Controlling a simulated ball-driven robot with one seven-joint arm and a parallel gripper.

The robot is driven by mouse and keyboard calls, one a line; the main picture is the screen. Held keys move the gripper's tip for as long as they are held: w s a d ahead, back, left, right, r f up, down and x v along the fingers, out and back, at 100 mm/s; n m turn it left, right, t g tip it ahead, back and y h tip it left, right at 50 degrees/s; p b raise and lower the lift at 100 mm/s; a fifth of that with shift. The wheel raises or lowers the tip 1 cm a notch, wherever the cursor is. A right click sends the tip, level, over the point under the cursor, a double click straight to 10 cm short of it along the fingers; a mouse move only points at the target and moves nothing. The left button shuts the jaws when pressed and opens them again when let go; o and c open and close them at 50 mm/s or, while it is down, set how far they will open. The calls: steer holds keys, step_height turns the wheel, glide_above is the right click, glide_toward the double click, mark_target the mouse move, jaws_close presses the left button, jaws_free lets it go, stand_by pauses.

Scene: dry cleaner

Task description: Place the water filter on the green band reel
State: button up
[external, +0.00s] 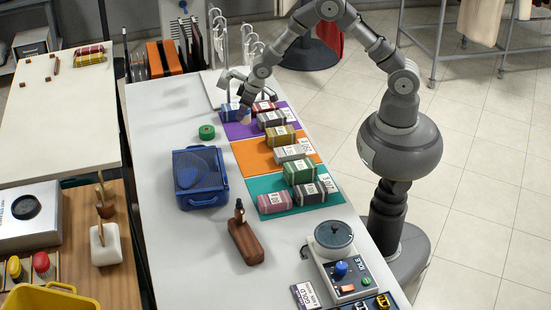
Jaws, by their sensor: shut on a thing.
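A small green reel (206,132), which looks like the green band reel, lies flat on the pale counter, left of the purple mat. My gripper (244,109) is at the far part of the counter, over the purple mat and to the right of the reel. It is shut on a small pale tan thing (244,118), possibly the water filter, which is mostly hidden and too small to identify surely. It is close beside a blue and white bundle (231,113); I cannot tell whether they touch. The top of the reel looks bare.
Tagged bundles lie on purple, orange (240,154) and teal mats along the right edge. A blue basket (203,201) stands nearer than the reel. A brown wooden block with a dark upright part (246,243) and a scale-like device (335,262) are nearer still. The counter around the reel is clear.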

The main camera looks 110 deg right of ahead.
steer(key=w+d+b, duration=0.1)
steer(key=w+d, duration=0.1)
steer(key=w, duration=0.2)
steer(key=w+d+f+b, duration=0.1)
steer(key=w+d, duration=0.2)
steer(key=w, duration=0.2)
steer(key=w+d+b, duration=0.1)
steer(key=w+d, duration=0.1)
steer(key=w, duration=0.3)
steer(key=shift+d+f, duration=0.3)
steer(key=shift+f, duration=0.05)
steer(key=shift+w+f+b, duration=0.1)
steer(key=shift+f+b, duration=0.75)
steer(key=shift+f, duration=0.85)
steer(key=shift+f, duration=0.2)
steer(key=o, duration=1.1)
steer(key=shift+r, duration=0.15)
